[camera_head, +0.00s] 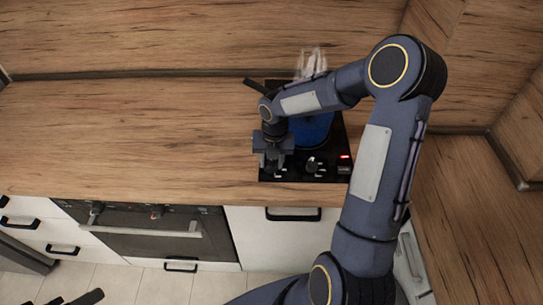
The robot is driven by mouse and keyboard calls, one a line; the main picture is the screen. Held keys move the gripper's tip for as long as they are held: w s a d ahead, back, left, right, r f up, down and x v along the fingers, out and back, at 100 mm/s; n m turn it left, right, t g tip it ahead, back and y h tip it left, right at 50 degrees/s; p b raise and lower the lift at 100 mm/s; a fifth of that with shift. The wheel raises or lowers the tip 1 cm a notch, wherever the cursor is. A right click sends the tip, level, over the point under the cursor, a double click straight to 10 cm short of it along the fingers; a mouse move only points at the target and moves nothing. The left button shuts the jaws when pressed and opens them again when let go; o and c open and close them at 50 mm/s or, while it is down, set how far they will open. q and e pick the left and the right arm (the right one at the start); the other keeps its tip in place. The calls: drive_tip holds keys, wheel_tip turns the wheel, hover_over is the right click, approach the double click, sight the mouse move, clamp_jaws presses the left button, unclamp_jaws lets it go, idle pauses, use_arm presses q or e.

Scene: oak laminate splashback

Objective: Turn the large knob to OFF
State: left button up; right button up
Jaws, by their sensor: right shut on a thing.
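The black cooktop (335,140) stands on the wooden counter, with a front strip of controls. My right gripper (273,164) points down at the front left of this strip and is shut on a knob there. The knob is mostly hidden by the fingers, so its pointer and the OFF mark cannot be read. Another dark knob (312,164) shows to the right of the gripper. Dark parts at the lower left edge look like my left gripper (78,299); its opening cannot be told.
A blue pot (312,131) stands on the cooktop behind my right gripper, partly hidden by my arm, with pale steam above it. A red light (344,157) shows at the strip's right end. The counter (130,135) to the left is clear. An oven (150,232) is below.

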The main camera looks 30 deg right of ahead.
drive_tip(key=shift+w+r+n+p, duration=0.1)
drive_tip(key=shift+n+p, duration=0.4)
drive_tip(key=shift+n, duration=0.5)
drive_tip(key=o, duration=1)
drive_tip(key=shift+c, duration=0.2)
drive_tip(key=r, duration=0.7)
drive_tip(key=shift+d+r+b, duration=0.2)
drive_tip(key=shift+r+b, duration=0.05)
drive_tip(key=shift+b, duration=0.15)
drive_tip(key=shift+r, duration=0.1)
